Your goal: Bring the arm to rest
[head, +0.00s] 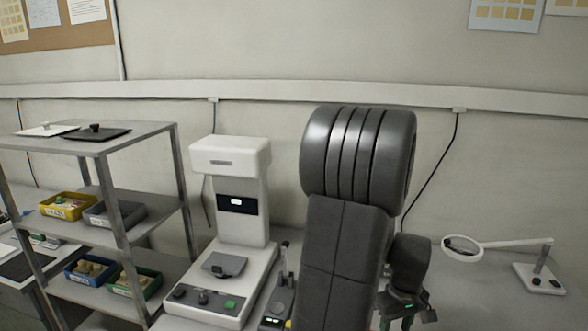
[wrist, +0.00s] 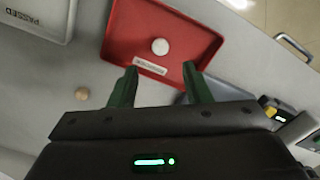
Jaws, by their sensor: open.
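My gripper (wrist: 161,80) is open in the wrist view, its two green fingers apart with nothing between them. The fingertips overlap the near edge of a red tray (wrist: 190,25); how high they are above it I cannot tell. A round white piece (wrist: 160,46) lies in the red tray, beyond the fingertips, near a small pale label. In the head view my gripper (head: 410,312) shows at the bottom, right of my large dark arm, which is raised and bent. The arm hides much of the middle of the bench in that view.
A white instrument (head: 232,160) stands left of my arm. A grey shelf rack (head: 100,147) with several small bins is at the far left. A magnifier lamp (head: 500,245) is at the right. A tray marked PASSED (wrist: 35,22) and a round tan piece (wrist: 82,94) lie left of the red tray.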

